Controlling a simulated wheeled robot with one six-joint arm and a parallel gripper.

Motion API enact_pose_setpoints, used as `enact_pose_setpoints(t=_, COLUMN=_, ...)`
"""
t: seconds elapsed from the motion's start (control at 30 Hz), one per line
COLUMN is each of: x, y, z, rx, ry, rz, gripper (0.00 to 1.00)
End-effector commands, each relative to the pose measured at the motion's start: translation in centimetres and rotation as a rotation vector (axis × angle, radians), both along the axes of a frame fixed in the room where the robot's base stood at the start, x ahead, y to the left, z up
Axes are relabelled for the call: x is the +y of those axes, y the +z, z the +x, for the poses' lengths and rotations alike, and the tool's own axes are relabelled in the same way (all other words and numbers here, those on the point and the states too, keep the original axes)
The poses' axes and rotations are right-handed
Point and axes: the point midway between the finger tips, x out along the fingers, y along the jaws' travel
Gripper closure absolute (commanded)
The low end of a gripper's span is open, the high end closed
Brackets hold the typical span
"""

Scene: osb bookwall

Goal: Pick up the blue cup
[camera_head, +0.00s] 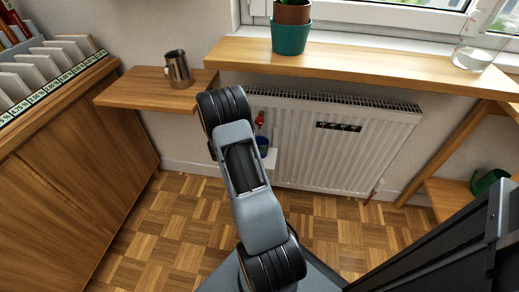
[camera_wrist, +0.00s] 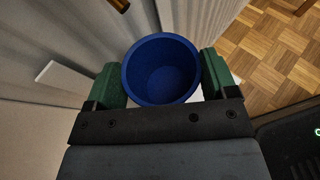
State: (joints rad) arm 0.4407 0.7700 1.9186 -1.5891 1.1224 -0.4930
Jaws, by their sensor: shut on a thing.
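The blue cup (camera_wrist: 161,70) is between the two green-padded fingers of my gripper (camera_wrist: 162,82) in the wrist view. The fingers touch its left and right sides, and I look down into its open, empty inside. In the head view a small part of the blue cup (camera_head: 263,143) shows just right of my arm, in front of the radiator. My arm hides the rest of it and the fingers there. A white surface shows beside and below the cup; I cannot tell whether the cup touches it.
The white radiator (camera_head: 340,145) stands close behind the cup. A wooden sill (camera_head: 360,66) with a teal pot (camera_head: 290,37) juts out above. A small wooden shelf (camera_head: 150,90) holds a metal pitcher (camera_head: 178,68). A wooden cabinet (camera_head: 70,170) stands left. Parquet floor (camera_head: 185,225) is clear.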

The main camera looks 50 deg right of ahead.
Motion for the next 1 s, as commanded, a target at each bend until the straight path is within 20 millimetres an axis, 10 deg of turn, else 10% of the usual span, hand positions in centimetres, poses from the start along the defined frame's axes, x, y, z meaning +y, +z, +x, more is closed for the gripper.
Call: enact_pose_setpoints(t=1.0, x=1.1, y=4.7, z=-0.2, rx=-0.001, ry=0.002, rz=-0.001, gripper=0.53)
